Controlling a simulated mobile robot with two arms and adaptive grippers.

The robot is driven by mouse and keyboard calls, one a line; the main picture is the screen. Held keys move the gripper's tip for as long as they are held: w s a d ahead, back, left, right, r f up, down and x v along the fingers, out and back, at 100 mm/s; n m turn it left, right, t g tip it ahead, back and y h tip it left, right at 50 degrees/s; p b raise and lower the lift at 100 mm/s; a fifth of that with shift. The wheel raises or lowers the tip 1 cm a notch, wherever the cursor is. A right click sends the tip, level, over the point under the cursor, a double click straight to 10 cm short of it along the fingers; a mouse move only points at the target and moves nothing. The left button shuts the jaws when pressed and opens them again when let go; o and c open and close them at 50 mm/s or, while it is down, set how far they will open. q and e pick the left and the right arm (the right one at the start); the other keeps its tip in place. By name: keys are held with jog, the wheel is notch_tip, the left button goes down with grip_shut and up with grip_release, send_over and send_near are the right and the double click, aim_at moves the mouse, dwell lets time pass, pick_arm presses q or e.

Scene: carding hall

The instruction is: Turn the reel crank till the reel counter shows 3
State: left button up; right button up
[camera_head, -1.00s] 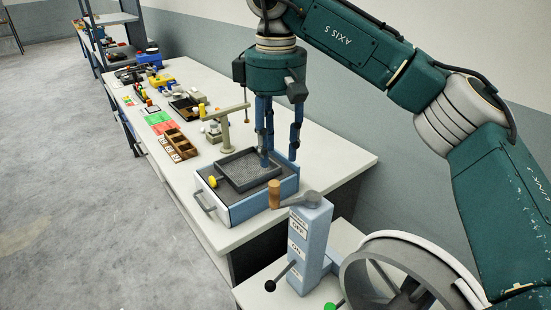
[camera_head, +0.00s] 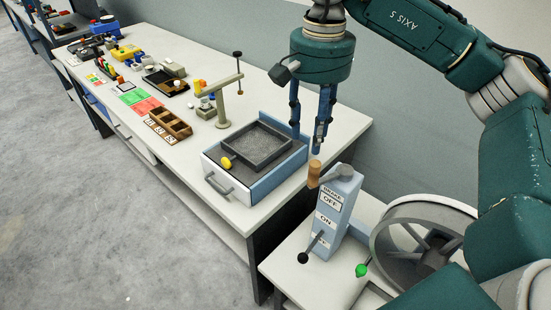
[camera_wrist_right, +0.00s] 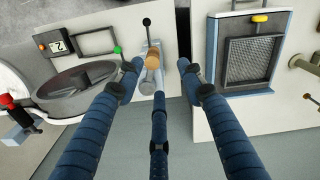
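A blue-grey post (camera_head: 333,213) with OFF and ON labels stands on the low white table. On its top is a grey crank arm (camera_head: 339,173) with an upright wooden handle (camera_head: 314,173); the handle also shows in the wrist view (camera_wrist_right: 152,60). My right gripper (camera_head: 308,140) is open and empty, its fingertips just above the handle. In the wrist view its fingers (camera_wrist_right: 160,80) are spread, with the handle seen between them; contact is not clear. The counter (camera_wrist_right: 57,46) appears to read 2. The grey reel (camera_head: 425,250) is beside the post. My left gripper is out of view.
A black-knobbed lever (camera_head: 304,257) sticks out of the post, and a green knob (camera_head: 361,270) stands by the reel. A red knob (camera_wrist_right: 8,100) is beyond the reel. The long bench (camera_head: 225,140) holds a drawer box with a mesh tray (camera_head: 285,160) and a small stand (camera_head: 223,105).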

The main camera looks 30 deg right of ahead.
aim_at(316, 163)
jog(key=shift+s+d+m, duration=0.15)
jog(key=shift+s+m, duration=0.2)
jog(key=shift+m, duration=0.15)
jog(key=f, duration=0.1)
jog(key=f+p, duration=0.1)
jog(key=d+f, duration=0.1)
jog(key=f, duration=0.1)
jog(key=shift+s, duration=0.35)
notch_tip(316, 163, down, 6)
jog(key=shift+w+a+r+p, duration=0.1)
jog(key=shift+a+r+p, duration=0.05)
jog(key=shift+p, duration=0.95)
jog(key=shift+f, duration=0.65)
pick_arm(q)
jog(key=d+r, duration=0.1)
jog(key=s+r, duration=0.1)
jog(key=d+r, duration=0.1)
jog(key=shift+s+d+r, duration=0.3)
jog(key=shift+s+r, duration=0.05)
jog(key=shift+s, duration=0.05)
pick_arm(e)
grip_shut()
